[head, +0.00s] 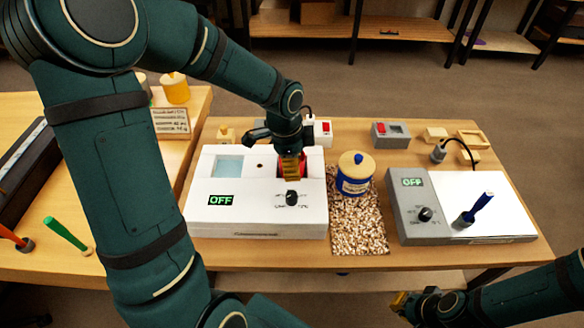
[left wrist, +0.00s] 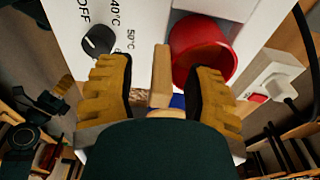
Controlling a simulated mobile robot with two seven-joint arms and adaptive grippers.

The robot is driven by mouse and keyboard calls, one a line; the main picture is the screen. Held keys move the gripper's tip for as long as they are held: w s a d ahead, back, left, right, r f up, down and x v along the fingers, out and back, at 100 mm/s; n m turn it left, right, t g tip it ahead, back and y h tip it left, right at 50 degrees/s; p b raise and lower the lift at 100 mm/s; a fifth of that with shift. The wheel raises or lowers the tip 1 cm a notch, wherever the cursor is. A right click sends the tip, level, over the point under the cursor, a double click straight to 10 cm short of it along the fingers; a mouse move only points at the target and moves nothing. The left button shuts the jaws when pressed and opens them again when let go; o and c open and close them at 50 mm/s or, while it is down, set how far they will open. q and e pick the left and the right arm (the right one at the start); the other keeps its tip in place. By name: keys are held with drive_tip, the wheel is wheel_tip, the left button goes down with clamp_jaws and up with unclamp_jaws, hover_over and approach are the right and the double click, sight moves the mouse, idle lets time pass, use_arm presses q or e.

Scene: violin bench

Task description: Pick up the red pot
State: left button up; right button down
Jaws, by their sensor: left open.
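In the left wrist view the pot (left wrist: 225,58) shows as a red round vessel with a wooden handle (left wrist: 161,72) pointing toward me. My left gripper (head: 291,168) is over the pot from above. Its two yellow fingers (left wrist: 160,95) are apart on either side of the handle, with gaps visible. My right gripper (head: 403,302) is low at the front right, off the bench; its jaw opening is unclear.
A blue jar with a cream lid (head: 355,174) stands on a speckled mat (head: 358,230) right of the box. A grey-and-white device reading OFF (head: 412,184) holds a blue-handled tool (head: 480,207). A white socket with a red switch (head: 323,130) is behind.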

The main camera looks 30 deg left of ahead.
use_arm(q)
clamp_jaws()
drive_tip(key=shift+r, duration=0.1)
